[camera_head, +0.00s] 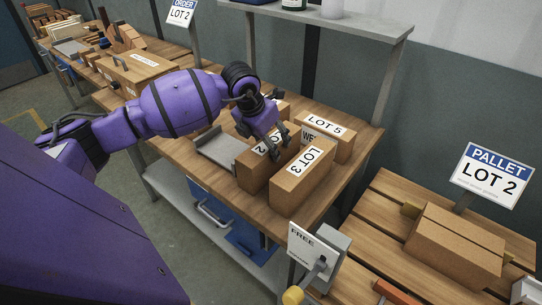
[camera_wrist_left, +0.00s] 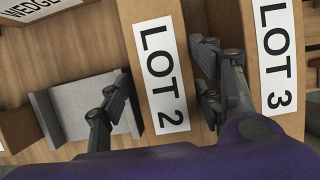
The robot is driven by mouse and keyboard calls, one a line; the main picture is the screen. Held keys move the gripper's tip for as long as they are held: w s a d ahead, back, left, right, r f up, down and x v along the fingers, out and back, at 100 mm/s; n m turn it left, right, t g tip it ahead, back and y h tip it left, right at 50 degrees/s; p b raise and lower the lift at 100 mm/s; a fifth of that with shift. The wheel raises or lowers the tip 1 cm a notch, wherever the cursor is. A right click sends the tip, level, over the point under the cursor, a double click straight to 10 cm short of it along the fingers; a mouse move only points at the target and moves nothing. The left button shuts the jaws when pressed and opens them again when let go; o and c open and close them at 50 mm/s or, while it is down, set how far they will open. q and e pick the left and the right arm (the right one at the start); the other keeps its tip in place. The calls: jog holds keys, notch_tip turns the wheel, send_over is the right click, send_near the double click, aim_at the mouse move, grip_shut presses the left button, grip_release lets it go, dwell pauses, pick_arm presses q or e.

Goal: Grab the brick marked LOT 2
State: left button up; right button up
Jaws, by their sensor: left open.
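The brick marked LOT 2 (camera_head: 250,180) is a brown block on the wooden workbench, its label partly hidden by my gripper in the head view. In the left wrist view the LOT 2 brick (camera_wrist_left: 152,22) shows its full label. My left gripper (camera_head: 272,142) is over this brick. In the left wrist view the open fingers of my left gripper (camera_wrist_left: 158,100) are on either side of the brick, with a visible gap on the left; contact on the right cannot be told. My right gripper is not in view.
The LOT 3 brick (camera_head: 290,193) stands close on the right of LOT 2. The LOT 5 brick (camera_head: 338,150) and a label partly reading WEDGE are behind. A grey metal tray (camera_head: 214,150) lies to the left. A pallet (camera_head: 385,205) with a brick (camera_head: 455,245) and LOT 2 sign (camera_head: 492,176) is at right.

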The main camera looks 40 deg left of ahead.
pick_arm(q)
jog(key=shift+w+d+f, duration=0.15)
jog(key=shift+w+f, duration=0.05)
jog(key=shift+f, duration=0.3)
jog(key=x, duration=0.4)
jog(key=shift+w+f, duration=0.1)
jog(key=shift+w, duration=0.05)
grip_shut()
jog(key=shift+r, duration=0.25)
